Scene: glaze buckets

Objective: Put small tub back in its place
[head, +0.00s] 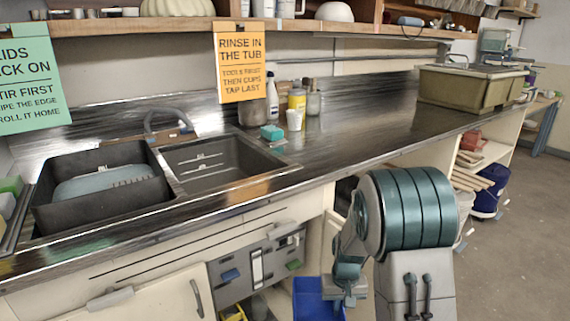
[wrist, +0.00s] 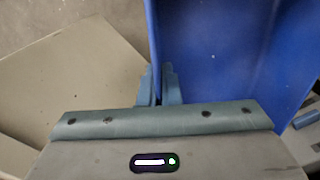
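The small tub is a blue open tub (head: 318,299) low in front of the counter, at the bottom of the head view. The picture edge cuts off its lower part. In the wrist view its blue wall and inside (wrist: 222,55) fill the right half. My gripper (wrist: 159,80) has its two fingers close together, one on each side of the tub's wall, and is shut on that wall. In the head view my gripper (head: 347,290) is at the tub's right edge. My arm hides part of the area to its right.
The steel counter (head: 345,125) holds a sink (head: 215,165), a dark basin (head: 60,215) and a greenish trough (head: 460,88). Cabinet fronts (head: 150,300) stand left of the tub. Shelves with a dark blue bucket (head: 489,190) are at right. Floor is open at far right.

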